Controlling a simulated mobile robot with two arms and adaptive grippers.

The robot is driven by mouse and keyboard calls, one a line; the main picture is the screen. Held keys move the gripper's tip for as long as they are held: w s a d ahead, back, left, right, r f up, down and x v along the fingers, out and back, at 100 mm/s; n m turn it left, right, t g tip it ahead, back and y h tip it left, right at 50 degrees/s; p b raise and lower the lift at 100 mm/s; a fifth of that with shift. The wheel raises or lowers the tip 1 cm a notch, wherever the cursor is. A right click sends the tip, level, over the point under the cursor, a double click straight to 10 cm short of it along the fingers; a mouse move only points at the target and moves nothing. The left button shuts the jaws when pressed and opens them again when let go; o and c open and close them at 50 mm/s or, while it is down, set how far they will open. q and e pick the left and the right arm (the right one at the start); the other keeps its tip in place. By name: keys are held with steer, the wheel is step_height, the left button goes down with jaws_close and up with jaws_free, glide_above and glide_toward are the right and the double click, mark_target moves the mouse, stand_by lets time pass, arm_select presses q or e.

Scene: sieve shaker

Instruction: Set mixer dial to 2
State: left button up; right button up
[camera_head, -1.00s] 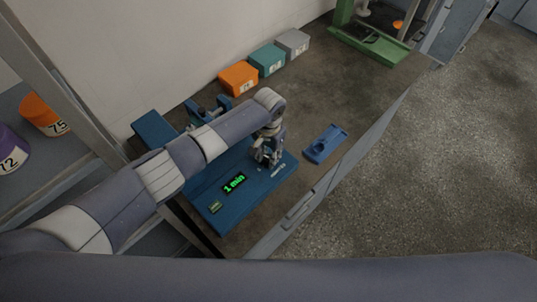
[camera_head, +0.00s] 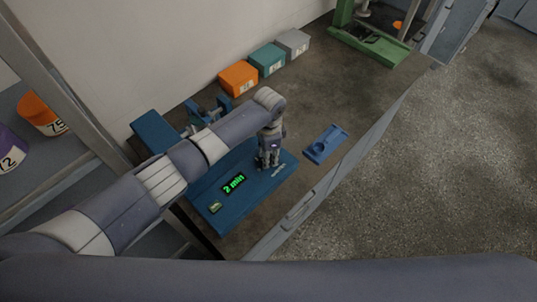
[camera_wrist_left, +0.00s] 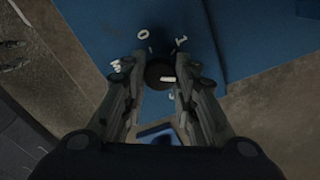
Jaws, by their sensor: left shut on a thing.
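The blue mixer base (camera_head: 208,205) lies on the bench in the head view, and its green display (camera_head: 234,183) reads "2 min". My left gripper (camera_head: 268,165) reaches down onto the panel near its right end. In the left wrist view my left gripper (camera_wrist_left: 163,85) has its two fingers shut on the dark round dial (camera_wrist_left: 158,70), one on each side. White marks "0" and "1" show on the blue panel (camera_wrist_left: 100,25) around the dial; other marks are partly hidden by the fingers. My right gripper is not in view.
A blue tray-like part (camera_head: 325,144) lies on the bench right of the mixer. Orange (camera_head: 239,78), teal (camera_head: 268,59) and grey (camera_head: 292,42) boxes line the wall. A green frame (camera_head: 370,45) stands at the far end. A shelf with numbered containers is at left.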

arm_select(q)
steer(key=shift+w, duration=0.1)
stand_by(0.4)
steer(key=o, duration=1.1)
steer(key=shift+r, duration=0.1)
step_height(320, 180, up, 12)
steer(key=shift+f, duration=0.1)
